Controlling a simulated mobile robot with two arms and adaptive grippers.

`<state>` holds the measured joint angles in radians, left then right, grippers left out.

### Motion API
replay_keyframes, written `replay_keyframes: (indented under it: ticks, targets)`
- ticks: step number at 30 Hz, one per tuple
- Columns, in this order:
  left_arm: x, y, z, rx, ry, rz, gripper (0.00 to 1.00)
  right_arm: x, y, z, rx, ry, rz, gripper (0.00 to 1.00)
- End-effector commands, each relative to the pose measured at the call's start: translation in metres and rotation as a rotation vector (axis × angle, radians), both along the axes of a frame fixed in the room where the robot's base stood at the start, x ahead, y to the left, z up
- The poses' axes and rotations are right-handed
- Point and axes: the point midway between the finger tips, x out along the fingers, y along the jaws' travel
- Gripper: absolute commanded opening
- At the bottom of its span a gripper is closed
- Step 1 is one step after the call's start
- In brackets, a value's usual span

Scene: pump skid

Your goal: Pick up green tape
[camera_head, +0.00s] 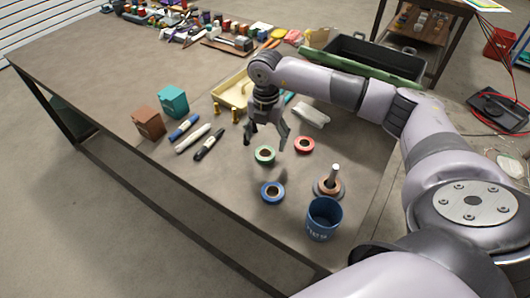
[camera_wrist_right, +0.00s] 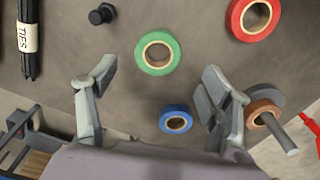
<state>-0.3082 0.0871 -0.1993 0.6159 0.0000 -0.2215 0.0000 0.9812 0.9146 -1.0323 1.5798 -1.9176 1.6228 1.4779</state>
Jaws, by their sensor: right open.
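The green tape (camera_head: 264,155) is a roll lying flat on the brown table, with its hole facing up. In the right wrist view the green tape (camera_wrist_right: 157,53) lies beyond the fingertips, roughly centred between them. My right gripper (camera_head: 266,139) is open and empty, pointing down above the table just behind the green tape. Its two fingers are spread wide in the wrist view (camera_wrist_right: 158,80), with neither seen touching the roll. My left gripper is not in view.
A red tape (camera_head: 304,145) and a blue tape (camera_head: 272,192) lie close by. A brown roll sits on a spindle (camera_head: 330,185) beside a blue cup (camera_head: 323,219). A yellow tray (camera_head: 232,91) stands behind.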

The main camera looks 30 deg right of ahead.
Motion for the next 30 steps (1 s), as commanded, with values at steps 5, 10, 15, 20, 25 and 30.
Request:
replay_keyframes:
  ticks: [5, 10, 15, 20, 25, 30]
  targets:
    - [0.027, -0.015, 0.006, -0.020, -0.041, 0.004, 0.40, 0.000, 0.001, -0.010, 0.002, 0.001, 0.001, 0.73]
    - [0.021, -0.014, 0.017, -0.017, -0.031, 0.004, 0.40, 0.000, 0.002, -0.034, 0.001, 0.003, 0.001, 0.73]
    - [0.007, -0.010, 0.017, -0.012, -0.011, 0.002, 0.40, 0.001, 0.002, -0.055, 0.001, 0.002, 0.001, 0.73]
    - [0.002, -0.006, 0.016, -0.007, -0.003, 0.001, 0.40, 0.001, 0.002, -0.058, 0.001, 0.000, 0.002, 0.73]
    - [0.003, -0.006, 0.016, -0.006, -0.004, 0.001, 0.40, 0.001, 0.002, -0.058, 0.001, 0.000, 0.001, 0.69]
    - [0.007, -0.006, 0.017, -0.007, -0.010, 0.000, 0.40, 0.001, 0.002, -0.057, 0.001, 0.000, 0.001, 0.57]
